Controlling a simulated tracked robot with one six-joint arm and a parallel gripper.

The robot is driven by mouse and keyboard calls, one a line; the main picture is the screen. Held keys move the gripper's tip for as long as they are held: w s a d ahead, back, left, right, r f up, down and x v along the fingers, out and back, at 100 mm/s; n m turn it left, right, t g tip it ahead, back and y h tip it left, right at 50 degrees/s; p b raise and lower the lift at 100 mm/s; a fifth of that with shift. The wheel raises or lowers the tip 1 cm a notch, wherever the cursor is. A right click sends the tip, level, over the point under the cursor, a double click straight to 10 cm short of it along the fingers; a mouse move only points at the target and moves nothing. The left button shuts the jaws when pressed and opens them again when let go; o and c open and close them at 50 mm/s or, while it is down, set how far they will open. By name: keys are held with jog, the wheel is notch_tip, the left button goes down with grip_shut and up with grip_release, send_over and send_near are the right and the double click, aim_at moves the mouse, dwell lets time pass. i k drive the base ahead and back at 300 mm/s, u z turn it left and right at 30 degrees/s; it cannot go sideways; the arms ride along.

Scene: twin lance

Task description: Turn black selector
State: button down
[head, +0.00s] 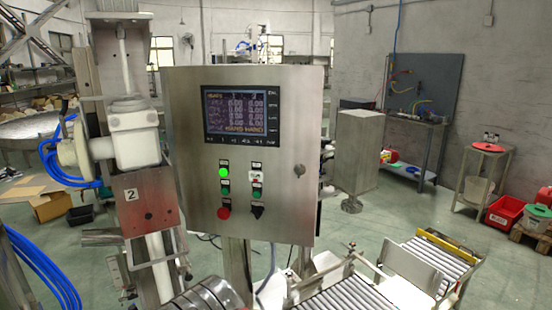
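The black selector (257,212) is a small dark knob at the bottom of the right column of controls on a steel control box (190,120). It is too small to tell which way it points. A red button (223,213) is to its left and a dark green button (257,192) is above it. A bright green lamp (223,172) is lit at the top of the left column. Nothing covers the selector. My gripper does not show in the head view.
A lit screen (240,113) is above the controls. A lance unit marked 2 (148,200), with white parts and blue hoses, stands close on the left. Roller conveyors (345,297) are below right. A steel column (355,155) stands behind right. Open floor lies farther right.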

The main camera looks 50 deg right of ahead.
aim_at(256, 213)
jog(key=u, duration=0.05)
jog(key=k, duration=1.4)
jog(key=z, duration=1.1)
jog(key=i, duration=1)
